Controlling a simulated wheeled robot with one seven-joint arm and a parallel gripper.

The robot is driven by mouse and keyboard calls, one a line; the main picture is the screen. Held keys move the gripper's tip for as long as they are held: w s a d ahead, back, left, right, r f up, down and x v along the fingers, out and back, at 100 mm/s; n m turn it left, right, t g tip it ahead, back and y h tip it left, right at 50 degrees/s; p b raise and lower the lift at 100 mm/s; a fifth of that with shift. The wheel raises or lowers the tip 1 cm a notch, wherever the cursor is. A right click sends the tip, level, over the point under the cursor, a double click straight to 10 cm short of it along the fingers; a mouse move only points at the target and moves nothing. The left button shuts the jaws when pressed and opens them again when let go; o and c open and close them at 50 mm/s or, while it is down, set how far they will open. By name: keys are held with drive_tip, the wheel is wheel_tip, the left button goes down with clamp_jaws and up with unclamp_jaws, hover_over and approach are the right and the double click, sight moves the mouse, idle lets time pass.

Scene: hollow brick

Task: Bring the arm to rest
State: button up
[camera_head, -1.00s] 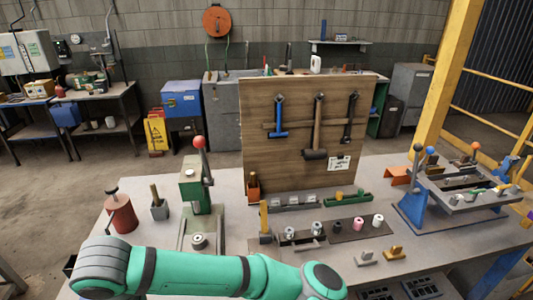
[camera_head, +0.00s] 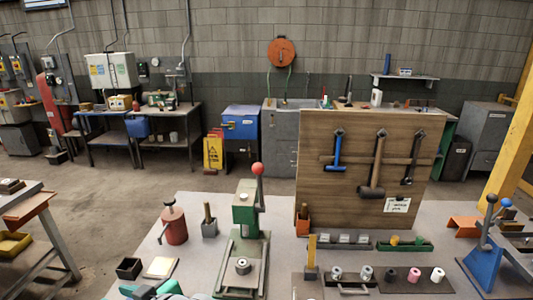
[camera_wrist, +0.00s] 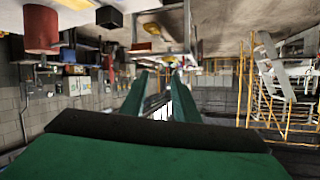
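My green arm shows only in part at the bottom left of the head view (camera_head: 150,290), low over the front of the workbench (camera_head: 190,275). In the wrist view, which looks upside down, two green fingers of my gripper (camera_wrist: 159,76) point away with a clear gap between them. The gripper is open and nothing is between the fingers. In the head view the fingertips cannot be made out.
The bench bears a red canister (camera_head: 174,226), a black box (camera_head: 129,268), a green press (camera_head: 244,215) with a red-knobbed lever, and a wooden tool board (camera_head: 340,205). A blue-based fixture (camera_head: 484,265) stands at the right.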

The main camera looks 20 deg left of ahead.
drive_tip(key=w+d+m+t+y, duration=0.2)
drive_tip(key=w+d+m+t, duration=0.1)
drive_tip(key=w+m+t, duration=0.15)
drive_tip(key=d+f+m+t+h, duration=0.45)
drive_tip(key=d+f+m, duration=0.2)
drive_tip(key=d, duration=0.25)
drive_tip(key=d+f+m+t+h, duration=0.45)
drive_tip(key=d+f, duration=0.25)
drive_tip(key=d, duration=0.3)
drive_tip(key=s+d+f+m+h, duration=0.1)
drive_tip(key=s+d+f+h, duration=0.1)
drive_tip(key=s+d+f, duration=0.3)
drive_tip(key=s+d+f+m+h, duration=0.1)
drive_tip(key=s+d+f+h, duration=0.15)
drive_tip(key=d, duration=0.45)
drive_tip(key=s+d+n+h, duration=0.2)
drive_tip(key=s+d, duration=0.8)
drive_tip(key=s, duration=0.4)
drive_tip(key=shift+d+n+t, duration=0.1)
drive_tip(key=shift+n+t, duration=0.15)
